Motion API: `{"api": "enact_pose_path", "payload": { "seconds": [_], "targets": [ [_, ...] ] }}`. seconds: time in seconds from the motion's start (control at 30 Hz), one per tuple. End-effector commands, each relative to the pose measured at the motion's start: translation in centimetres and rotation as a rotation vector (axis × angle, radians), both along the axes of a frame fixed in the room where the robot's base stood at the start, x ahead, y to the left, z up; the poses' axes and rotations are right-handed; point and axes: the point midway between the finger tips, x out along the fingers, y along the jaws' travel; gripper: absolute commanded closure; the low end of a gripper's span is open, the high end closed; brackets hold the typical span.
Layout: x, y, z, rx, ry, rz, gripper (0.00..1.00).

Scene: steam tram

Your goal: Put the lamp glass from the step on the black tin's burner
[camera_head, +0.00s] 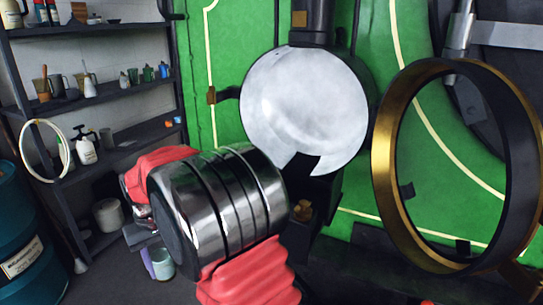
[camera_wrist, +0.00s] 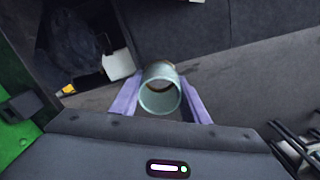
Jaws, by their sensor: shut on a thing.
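The lamp glass (camera_wrist: 160,98) is a pale, see-through blue-green tube, seen end-on in the wrist view. My gripper (camera_wrist: 162,92) is shut on it, with a purple finger on each side. In the head view the lamp glass (camera_head: 163,264) shows low, left of centre, beside a purple finger of my gripper (camera_head: 154,262). The black tin (camera_head: 318,205) stands below a round white reflector, right of my arm. Its small brass burner (camera_head: 303,209) is on the near side. My arm hides part of the tin. The glass is apart from the burner.
The white reflector (camera_head: 305,108) has a notch at its bottom, against the green tram front (camera_head: 225,40). A large brass-rimmed ring (camera_head: 384,150) stands open at the right. Shelves (camera_head: 105,50) with bottles and a blue drum (camera_head: 30,240) stand at the left.

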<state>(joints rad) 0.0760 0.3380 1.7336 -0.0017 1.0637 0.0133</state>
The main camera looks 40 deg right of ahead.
Motion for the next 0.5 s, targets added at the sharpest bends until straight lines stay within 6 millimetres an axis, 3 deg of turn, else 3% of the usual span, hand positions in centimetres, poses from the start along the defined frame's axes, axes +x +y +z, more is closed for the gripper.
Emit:
{"api": "enact_pose_path", "payload": {
  "seconds": [0.2, 0.5],
  "targets": [
    [-1.3, -4.9, 8.0, -0.001, -0.008, -0.13, 0.81],
    [-5.3, -10.0, 17.6, -0.001, -0.006, -0.289, 0.81]
  ]
}}
